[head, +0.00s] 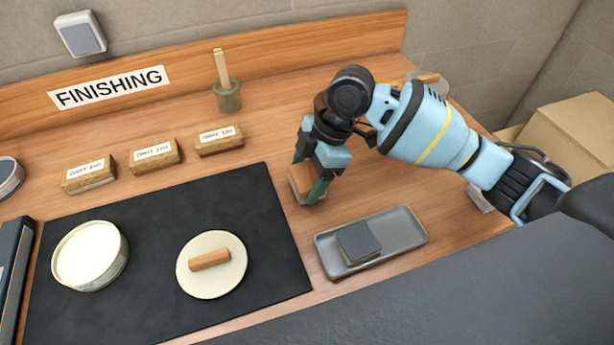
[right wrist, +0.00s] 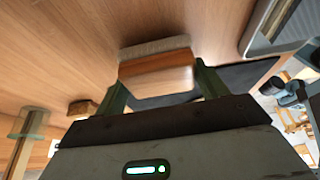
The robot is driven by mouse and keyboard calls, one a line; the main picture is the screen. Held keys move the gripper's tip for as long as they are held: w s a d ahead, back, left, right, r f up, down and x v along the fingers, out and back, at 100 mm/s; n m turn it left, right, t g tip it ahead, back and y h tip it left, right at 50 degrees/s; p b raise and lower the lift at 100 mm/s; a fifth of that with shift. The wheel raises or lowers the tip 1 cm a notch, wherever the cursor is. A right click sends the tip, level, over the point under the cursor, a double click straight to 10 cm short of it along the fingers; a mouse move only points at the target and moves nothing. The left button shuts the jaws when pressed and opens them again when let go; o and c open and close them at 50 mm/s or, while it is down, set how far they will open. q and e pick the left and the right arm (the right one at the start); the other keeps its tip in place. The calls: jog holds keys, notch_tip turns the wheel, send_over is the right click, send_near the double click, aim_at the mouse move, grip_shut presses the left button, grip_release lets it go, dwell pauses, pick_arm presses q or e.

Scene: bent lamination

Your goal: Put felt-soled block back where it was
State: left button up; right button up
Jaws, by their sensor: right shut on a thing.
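The felt-soled block (head: 302,190) is a wooden block with a grey felt layer on its underside. It is between the fingers of my right gripper (head: 310,180), over the bare wood right of the black mat. In the right wrist view the block (right wrist: 157,72) sits between the green fingers of the gripper (right wrist: 157,88), felt side toward the table. The felt is at or very near the table; I cannot tell whether it touches. My fingers hide part of the block in the head view. My left gripper is not in view.
A grey tray (head: 405,228) with a dark grey block (head: 358,242) lies in front of my gripper. The black mat (head: 150,220) carries a round box (head: 90,255) and a disc with a wooden bar (head: 210,259). Labelled blocks (head: 219,140) and a brush jar (head: 228,97) stand behind.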

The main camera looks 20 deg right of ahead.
jog(key=shift+f, duration=0.6)
jog(key=o, duration=0.9)
jog(key=shift+f, duration=0.15)
jog(key=shift+o, duration=0.2)
jog(key=v, duration=1.2)
jog(key=shift+p, duration=0.3)
